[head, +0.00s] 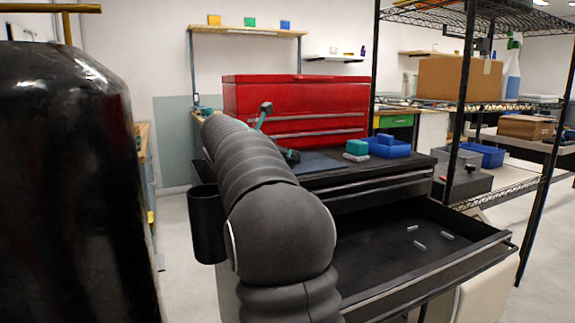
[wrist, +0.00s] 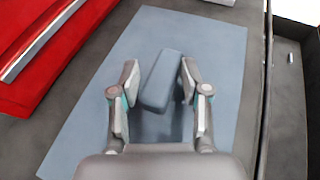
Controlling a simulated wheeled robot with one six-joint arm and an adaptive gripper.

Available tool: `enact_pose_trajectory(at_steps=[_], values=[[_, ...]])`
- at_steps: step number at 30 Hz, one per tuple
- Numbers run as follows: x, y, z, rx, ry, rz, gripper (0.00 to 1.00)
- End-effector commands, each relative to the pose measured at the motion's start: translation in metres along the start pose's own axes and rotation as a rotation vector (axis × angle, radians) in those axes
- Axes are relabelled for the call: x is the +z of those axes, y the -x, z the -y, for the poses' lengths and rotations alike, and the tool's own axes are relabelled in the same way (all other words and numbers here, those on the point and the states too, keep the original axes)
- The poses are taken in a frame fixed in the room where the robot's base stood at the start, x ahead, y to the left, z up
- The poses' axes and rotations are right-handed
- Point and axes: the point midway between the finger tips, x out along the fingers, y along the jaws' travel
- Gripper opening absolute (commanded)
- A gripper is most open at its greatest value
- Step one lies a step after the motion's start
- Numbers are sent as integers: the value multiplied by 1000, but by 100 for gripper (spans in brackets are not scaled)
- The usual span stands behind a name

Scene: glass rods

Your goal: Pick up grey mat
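The grey mat (wrist: 218,65) is a flat blue-grey rectangle on the dark cabinet top in the wrist view. Part of it shows in the head view (head: 322,161) behind my arm. My gripper (wrist: 159,65) is over the mat with its two fingers apart. A small blue-grey block (wrist: 162,80) is between the fingers, turned at an angle. A gap shows between it and the left finger; I cannot tell whether it touches the right one. A dark patch lies below the block on the mat. In the head view my arm hides much of the work area.
A red tool chest (head: 295,98) stands behind the mat. An open drawer (head: 375,262) below holds several small grey rods (head: 412,228). A wire shelf rises at right.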

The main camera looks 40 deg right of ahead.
Motion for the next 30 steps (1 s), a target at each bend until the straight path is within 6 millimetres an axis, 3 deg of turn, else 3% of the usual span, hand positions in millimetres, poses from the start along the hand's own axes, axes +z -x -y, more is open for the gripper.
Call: enact_pose_trajectory(at_steps=[1, 3, 20, 30], values=[[0, 0, 0, 0, 0, 0, 18], [0, 0, 0, 0, 0, 0, 0], [6, 2, 0, 0, 1, 1, 0], [51, 21, -1, 2, -3, 1, 0]])
